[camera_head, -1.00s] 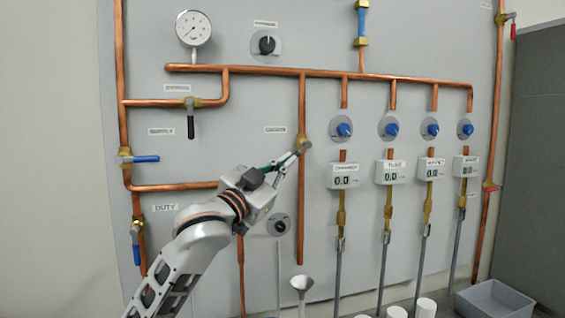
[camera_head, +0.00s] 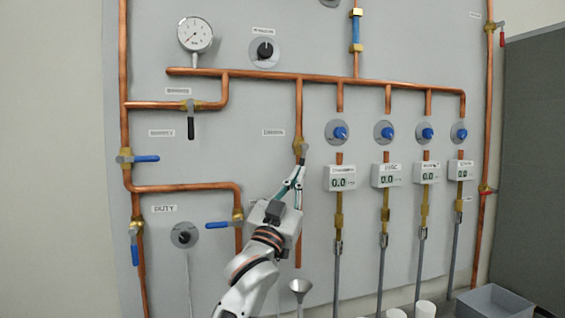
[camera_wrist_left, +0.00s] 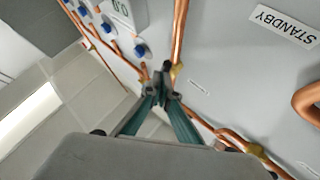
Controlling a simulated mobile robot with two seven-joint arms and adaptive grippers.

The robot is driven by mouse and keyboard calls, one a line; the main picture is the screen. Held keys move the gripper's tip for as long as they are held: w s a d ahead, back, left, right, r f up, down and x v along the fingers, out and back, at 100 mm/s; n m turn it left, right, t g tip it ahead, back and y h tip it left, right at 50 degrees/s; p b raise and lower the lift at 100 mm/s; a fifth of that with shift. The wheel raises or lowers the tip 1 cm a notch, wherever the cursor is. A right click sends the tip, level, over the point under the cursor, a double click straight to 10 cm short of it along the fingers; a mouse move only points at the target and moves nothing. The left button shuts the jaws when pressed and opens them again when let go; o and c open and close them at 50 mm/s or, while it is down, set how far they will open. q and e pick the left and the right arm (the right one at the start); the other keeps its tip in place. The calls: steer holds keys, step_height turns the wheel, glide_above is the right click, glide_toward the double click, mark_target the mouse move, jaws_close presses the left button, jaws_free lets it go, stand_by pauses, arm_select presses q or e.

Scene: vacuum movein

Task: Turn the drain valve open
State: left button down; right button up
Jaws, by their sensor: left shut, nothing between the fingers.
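The valve beside a small, unreadable label is on the vertical copper pipe in the middle of the panel; I take it for the drain valve (camera_head: 300,146). It has a brass body, and a short grey part, seemingly its handle, points down toward my gripper. My left gripper (camera_head: 298,172) is just below it, fingers pointing up, closed and empty. Contact with the handle cannot be told. In the left wrist view the closed fingertips (camera_wrist_left: 160,72) are close to a brass fitting (camera_wrist_left: 177,68) on a copper pipe. My right gripper is out of view.
A row of blue knobs (camera_head: 339,132) and digital meters (camera_head: 342,178) is right of the valve. A funnel (camera_head: 299,287) stands below. A blue-handled valve (camera_head: 237,217) is left of my arm. A grey bin (camera_head: 492,302) is at lower right.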

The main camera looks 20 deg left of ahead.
arm_select(q)
steer(key=shift+w+d+f+p, duration=0.2)
steer(key=shift+w+d+p, duration=0.15)
steer(key=shift+d, duration=0.1)
stand_by(0.3)
stand_by(0.4)
